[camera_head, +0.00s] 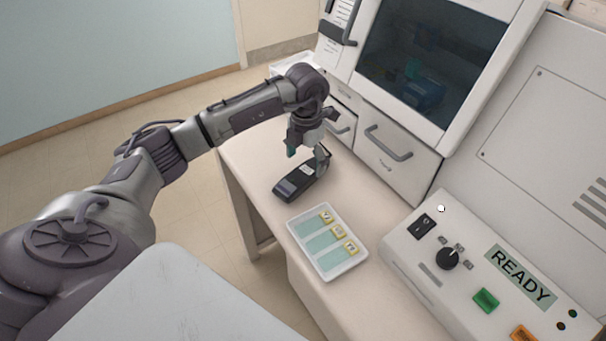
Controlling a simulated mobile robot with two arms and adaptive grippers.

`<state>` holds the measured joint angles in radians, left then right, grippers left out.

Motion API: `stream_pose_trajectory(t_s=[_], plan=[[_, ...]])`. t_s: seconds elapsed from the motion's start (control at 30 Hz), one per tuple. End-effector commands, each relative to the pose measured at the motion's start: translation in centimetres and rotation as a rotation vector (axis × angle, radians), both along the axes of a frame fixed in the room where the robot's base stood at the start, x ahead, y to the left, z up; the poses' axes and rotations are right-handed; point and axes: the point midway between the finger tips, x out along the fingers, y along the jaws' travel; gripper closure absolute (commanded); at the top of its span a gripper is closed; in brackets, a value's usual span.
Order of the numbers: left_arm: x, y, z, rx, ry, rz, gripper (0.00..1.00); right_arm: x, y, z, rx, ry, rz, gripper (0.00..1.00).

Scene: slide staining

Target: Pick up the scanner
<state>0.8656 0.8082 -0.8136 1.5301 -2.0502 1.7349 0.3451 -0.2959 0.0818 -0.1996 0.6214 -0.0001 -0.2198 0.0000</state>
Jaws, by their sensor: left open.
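The scanner (295,185) is a dark handheld device with a light label, lying on the beige counter (345,197). Its far end reaches under my left gripper (308,155). My left gripper points down over that far end with its fingers apart, one on each side as seen here. I cannot tell whether the fingers touch the scanner. My right gripper is not in view.
A white tray (343,270) with several slides lies just in front of the scanner. A control panel (410,250) reading READY stands at the right. A cabinet with drawers (400,165) and a dark window (425,60) rises behind. Open floor lies left of the counter.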

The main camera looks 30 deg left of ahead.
Motion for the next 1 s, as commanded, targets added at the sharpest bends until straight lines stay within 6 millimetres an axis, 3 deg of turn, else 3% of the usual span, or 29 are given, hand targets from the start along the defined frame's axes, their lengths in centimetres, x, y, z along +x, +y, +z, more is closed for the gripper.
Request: stream_pose_trajectory(t_s=[0.13, 0.3, 0.57, 1.0], plan=[[-1.2, 0.2, -1.8, 0.001, 0.007, 0.0, 0.12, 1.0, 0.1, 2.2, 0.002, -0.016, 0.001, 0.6], [-1.0, 0.2, -3.9, -0.001, 0.003, 0.001, 0.12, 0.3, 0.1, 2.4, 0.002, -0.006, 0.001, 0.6], [-0.9, 0.2, -4.2, 0.0, 0.001, 0.0, 0.13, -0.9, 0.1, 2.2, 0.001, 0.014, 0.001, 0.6], [-0.9, 0.2, -4.1, 0.0, 0.0, 0.0, 0.84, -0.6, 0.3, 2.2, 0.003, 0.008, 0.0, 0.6]])
